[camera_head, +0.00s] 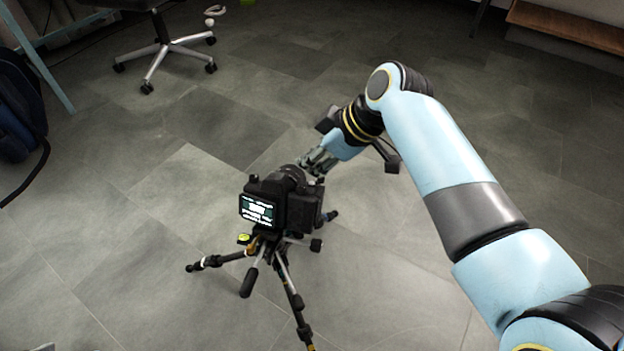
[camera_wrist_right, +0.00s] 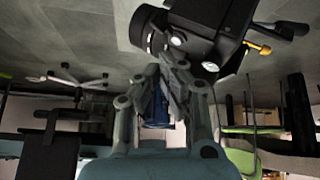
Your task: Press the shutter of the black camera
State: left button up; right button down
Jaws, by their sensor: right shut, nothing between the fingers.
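The black camera (camera_head: 297,207) sits on top of a tripod (camera_head: 283,268), with its lit screen (camera_head: 258,210) towards me. My right gripper (camera_head: 317,163) is at the far right side of the camera, by its upper part. Its fingers are shut and empty. In the right wrist view, which looks upside down, the shut fingertips (camera_wrist_right: 173,62) are close to the camera (camera_wrist_right: 226,22) and its lens (camera_wrist_right: 150,28). A bright round spot (camera_wrist_right: 210,66) shows on the camera body; I cannot tell whether it is the shutter. I cannot tell whether the fingers touch the camera. My left gripper is out of view.
The tripod legs spread over a grey tiled floor (camera_head: 120,250). An office chair (camera_head: 165,45) stands at the back left, and a dark blue bag (camera_head: 18,110) is at the left edge. A wooden bench (camera_head: 570,35) is at the back right. The floor around the tripod is clear.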

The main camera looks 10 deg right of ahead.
jog(key=shift+s+f, duration=0.1)
dwell(0.8)
jog(key=shift+s+a+f, duration=0.1)
jog(key=shift+f, duration=0.15)
jog(key=shift+s+f, duration=0.15)
jog(key=shift+f, duration=0.15)
dwell(0.6)
jog(key=shift+p, duration=0.3)
jog(key=shift+w+r+p, duration=0.3)
jog(key=shift+r+p, duration=0.35)
